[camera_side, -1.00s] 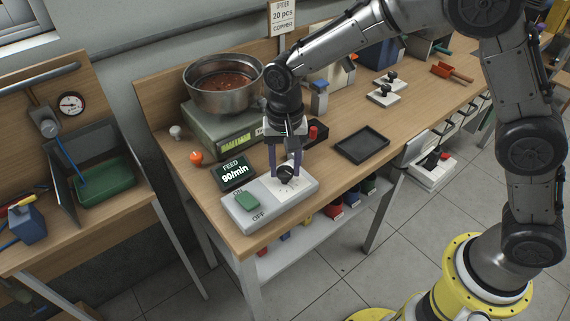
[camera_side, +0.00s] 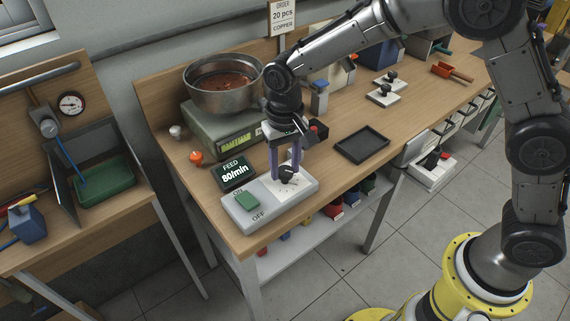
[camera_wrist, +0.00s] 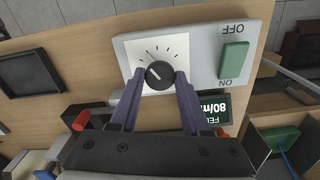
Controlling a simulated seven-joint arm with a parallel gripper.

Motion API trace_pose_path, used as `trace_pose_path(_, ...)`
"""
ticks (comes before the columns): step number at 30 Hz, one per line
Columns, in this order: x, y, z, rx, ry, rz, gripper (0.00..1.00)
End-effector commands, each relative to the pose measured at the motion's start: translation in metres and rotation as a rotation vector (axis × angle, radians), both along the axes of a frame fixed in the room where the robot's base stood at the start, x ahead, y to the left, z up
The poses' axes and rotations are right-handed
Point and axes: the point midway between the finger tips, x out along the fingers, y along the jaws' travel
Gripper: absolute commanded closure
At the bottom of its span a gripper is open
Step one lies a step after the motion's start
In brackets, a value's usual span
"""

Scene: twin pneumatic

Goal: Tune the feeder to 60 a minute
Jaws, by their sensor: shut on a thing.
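The feeder control box (camera_side: 240,218) is light grey and lies at the bench's front edge. It has a green ON/OFF switch (camera_side: 247,200) and a black knob (camera_side: 287,174) on a white dial plate. My gripper (camera_side: 286,176) points down with its purple fingers shut on the knob. In the wrist view the knob (camera_wrist: 159,74) sits between the fingertips, with tick marks around it. The dark FEED display (camera_side: 234,173) behind the box reads 80/min. The metal bowl (camera_side: 224,98) with copper-coloured pieces stands on the feeder base (camera_side: 217,135) at the back.
A black tray (camera_side: 361,144) lies right of the box. A red knob or button (camera_side: 318,131) stands close behind my gripper. An orange knob (camera_side: 196,157) is left of the display. The sign (camera_side: 283,17) reads 20 pcs copper.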

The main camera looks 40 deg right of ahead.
Motion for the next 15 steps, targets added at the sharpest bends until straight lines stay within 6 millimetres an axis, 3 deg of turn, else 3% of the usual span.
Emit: trace_pose_path(15, 0.0006, 0.0001, 0.002, 0.001, -0.003, 0.49, 1.0)
